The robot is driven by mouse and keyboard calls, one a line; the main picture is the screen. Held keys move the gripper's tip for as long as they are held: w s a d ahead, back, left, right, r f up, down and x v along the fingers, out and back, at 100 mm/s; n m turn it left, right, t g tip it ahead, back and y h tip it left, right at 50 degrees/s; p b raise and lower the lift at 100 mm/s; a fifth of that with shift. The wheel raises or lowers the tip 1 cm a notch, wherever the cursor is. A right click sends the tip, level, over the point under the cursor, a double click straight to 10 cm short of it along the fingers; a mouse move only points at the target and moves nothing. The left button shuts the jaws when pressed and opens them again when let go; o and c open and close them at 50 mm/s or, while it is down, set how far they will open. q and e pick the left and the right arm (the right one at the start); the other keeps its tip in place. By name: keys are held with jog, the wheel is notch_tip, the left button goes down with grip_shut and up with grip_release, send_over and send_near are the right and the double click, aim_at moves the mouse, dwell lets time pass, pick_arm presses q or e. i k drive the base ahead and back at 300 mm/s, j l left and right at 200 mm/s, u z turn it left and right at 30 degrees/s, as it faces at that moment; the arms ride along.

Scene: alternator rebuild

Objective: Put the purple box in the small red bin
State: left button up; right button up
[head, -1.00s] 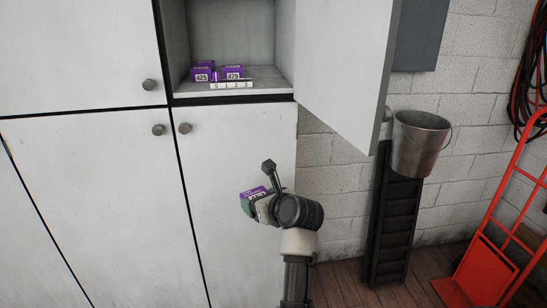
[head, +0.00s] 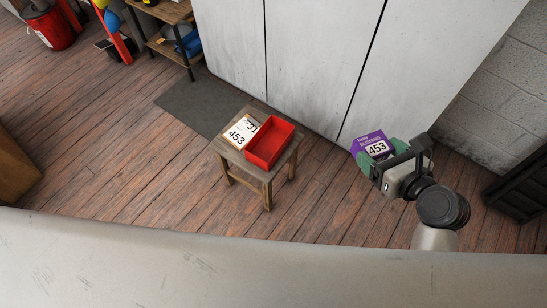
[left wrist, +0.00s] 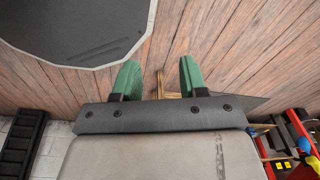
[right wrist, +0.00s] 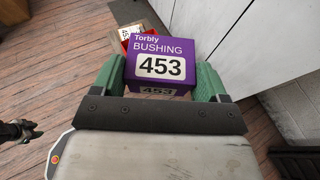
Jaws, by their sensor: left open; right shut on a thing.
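The purple box (head: 372,146), labelled "453", is held by my right gripper (head: 377,158) at the right of the head view. In the right wrist view the box (right wrist: 160,62) reads "Torbly BUSHING 453" and sits between the green fingers. The small red bin (head: 270,142) is on a small wooden stool (head: 236,156), to the left of the box and apart from it. The bin looks empty. A little of the bin shows behind the box in the right wrist view. My left gripper (left wrist: 156,78) is open and empty in the left wrist view.
A white card (head: 238,136) marked "453" lies beside the bin on the stool. White cabinets (head: 310,60) stand behind it. A dark mat (head: 200,105) lies on the floor. A shelf (head: 170,40) and a red can (head: 48,28) are at the back left.

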aim_at(274, 142)
jog(key=k+z, duration=0.1)
jog(key=z, duration=0.7)
jog(key=k+l+z, duration=0.1)
jog(key=z, duration=0.3)
jog(key=j+z, duration=0.5)
jog(key=j, duration=0.35)
jog(key=k+j+z, duration=0.15)
jog(key=j+z, duration=0.3)
jog(key=j, duration=0.35)
jog(key=k+j, duration=0.1)
jog(key=j, duration=0.45)
jog(key=k+j, duration=0.1)
jog(key=j, duration=0.45)
jog(key=k+j, duration=0.1)
jog(key=j, duration=0.45)
jog(key=k+j, duration=0.1)
jog(key=j, duration=0.45)
jog(key=k+j, duration=0.1)
jog(key=j, duration=0.45)
